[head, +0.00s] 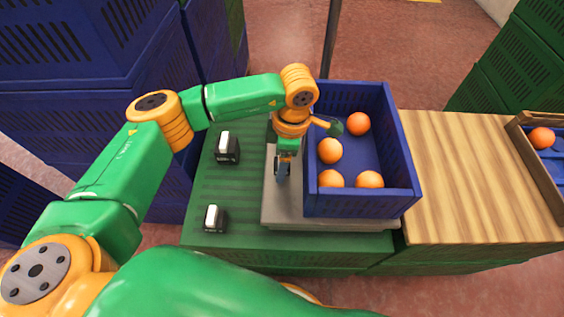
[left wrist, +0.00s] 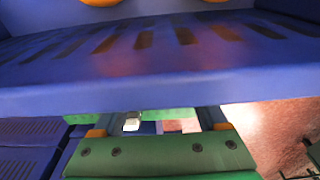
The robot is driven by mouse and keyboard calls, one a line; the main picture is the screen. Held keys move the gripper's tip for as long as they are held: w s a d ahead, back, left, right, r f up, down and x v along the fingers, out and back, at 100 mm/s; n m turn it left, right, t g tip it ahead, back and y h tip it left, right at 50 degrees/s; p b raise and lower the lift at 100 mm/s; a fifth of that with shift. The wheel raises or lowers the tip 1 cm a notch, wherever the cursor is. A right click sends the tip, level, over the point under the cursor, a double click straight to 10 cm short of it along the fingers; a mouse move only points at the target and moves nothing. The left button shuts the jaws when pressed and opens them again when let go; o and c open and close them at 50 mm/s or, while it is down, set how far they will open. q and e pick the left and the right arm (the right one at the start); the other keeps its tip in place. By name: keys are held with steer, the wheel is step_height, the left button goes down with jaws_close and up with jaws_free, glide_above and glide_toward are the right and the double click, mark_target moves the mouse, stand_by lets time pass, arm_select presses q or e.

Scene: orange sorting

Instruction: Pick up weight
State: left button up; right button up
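Two small dark weights with white tops stand on the green surface (head: 190,236): one farther back (head: 227,148), one nearer the front (head: 214,218). My left gripper (head: 283,172) points down beside the left wall of the blue crate (head: 361,205), right of both weights and apart from them. In the left wrist view its fingers (left wrist: 154,122) look spread, with nothing seen held; the crate wall crosses above them. A small white-topped thing (left wrist: 131,121), probably a weight, shows beyond, between the fingers. My right gripper is not in view.
The blue crate holds several oranges (head: 330,151) and stands on a grey platform (head: 282,216). A wooden surface (head: 450,170) lies to the right, with another container (head: 541,170) holding an orange at its far side. Blue crates (head: 70,60) are stacked at the left.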

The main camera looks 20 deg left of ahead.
arm_select(q)
jaws_close()
